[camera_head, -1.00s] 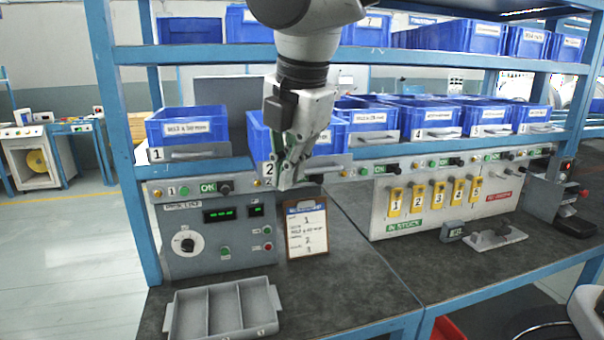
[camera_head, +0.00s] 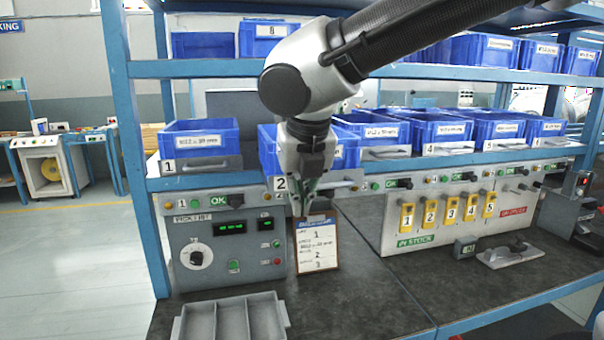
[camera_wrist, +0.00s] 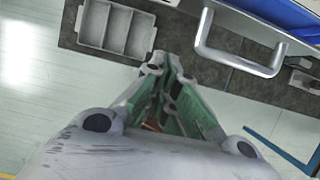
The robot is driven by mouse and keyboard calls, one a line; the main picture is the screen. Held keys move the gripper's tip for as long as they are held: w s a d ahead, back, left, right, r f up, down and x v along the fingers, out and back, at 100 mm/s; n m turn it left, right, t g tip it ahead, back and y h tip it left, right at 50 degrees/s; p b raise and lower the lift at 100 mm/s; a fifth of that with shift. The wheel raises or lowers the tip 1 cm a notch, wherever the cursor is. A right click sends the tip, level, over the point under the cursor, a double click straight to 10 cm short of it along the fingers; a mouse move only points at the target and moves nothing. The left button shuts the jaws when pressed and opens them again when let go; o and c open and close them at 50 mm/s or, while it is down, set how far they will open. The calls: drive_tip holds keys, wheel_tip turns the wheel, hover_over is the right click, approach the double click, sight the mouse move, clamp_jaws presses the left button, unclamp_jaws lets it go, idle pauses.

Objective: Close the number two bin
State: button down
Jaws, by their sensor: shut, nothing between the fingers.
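The number two bin is a blue bin (camera_head: 267,150) on the lower shelf, with a white "2" tag (camera_head: 281,184) and a grey front handle. Its front stands farther forward than those of the neighbouring bins. My gripper (camera_head: 301,212) points down in front of it and hides much of its front and label. In the wrist view, my gripper (camera_wrist: 170,66) is shut and empty. A grey bar handle (camera_wrist: 238,62) and a blue bin edge (camera_wrist: 275,12) lie to its right, apart from the fingers. No number is readable there.
Bin one (camera_head: 200,140) stands to the left, and more blue bins to the right. Below are a control panel (camera_head: 225,250), a clipboard (camera_head: 317,245) and a grey divided tray (camera_head: 232,318), which also shows in the wrist view (camera_wrist: 116,28). A blue post (camera_head: 135,150) stands at left.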

drive_tip(key=shift+w+a+f, duration=0.1)
drive_tip(key=shift+w+a, duration=0.1)
drive_tip(key=shift+w, duration=0.5)
drive_tip(key=shift+w+a+f, duration=0.1)
drive_tip(key=shift+w+a, duration=0.1)
drive_tip(key=shift+w, duration=0.45)
drive_tip(key=shift+w+a+f, duration=0.1)
drive_tip(key=shift+w+a, duration=0.1)
drive_tip(key=shift+w, duration=0.5)
drive_tip(key=shift+w, duration=0.1)
